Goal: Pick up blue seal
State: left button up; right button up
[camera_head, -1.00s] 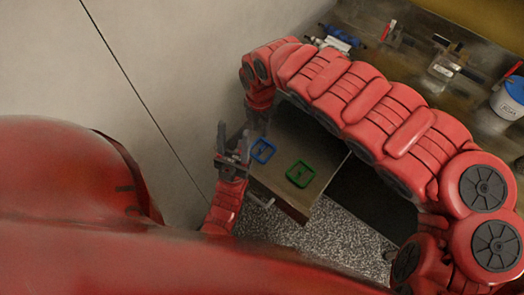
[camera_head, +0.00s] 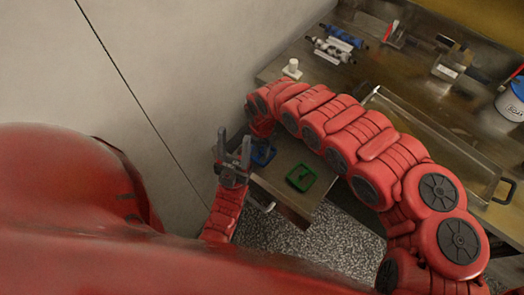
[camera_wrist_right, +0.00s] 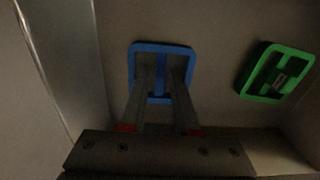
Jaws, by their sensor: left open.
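The blue seal (camera_head: 263,153), a square frame with a bar across its middle, lies on a small grey-brown surface (camera_head: 290,203). In the right wrist view the blue seal (camera_wrist_right: 161,47) is at top centre. My right gripper (camera_wrist_right: 163,72) is over it with its two fingers apart, one on each side of the middle bar. I cannot tell whether the fingers touch it. In the head view my right gripper (camera_head: 261,142) partly hides the seal. My left gripper (camera_head: 234,146) is open and empty, left of the seal, with its fingers pointing up.
A green seal (camera_head: 301,177) lies right of the blue one; it also shows in the right wrist view (camera_wrist_right: 274,74). A wall stands at left. A metal bench with a tray (camera_head: 440,137), a small white object (camera_head: 292,68) and a white tub (camera_head: 511,102) is behind my right arm.

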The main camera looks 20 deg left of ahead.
grip_shut()
dwell(0.4)
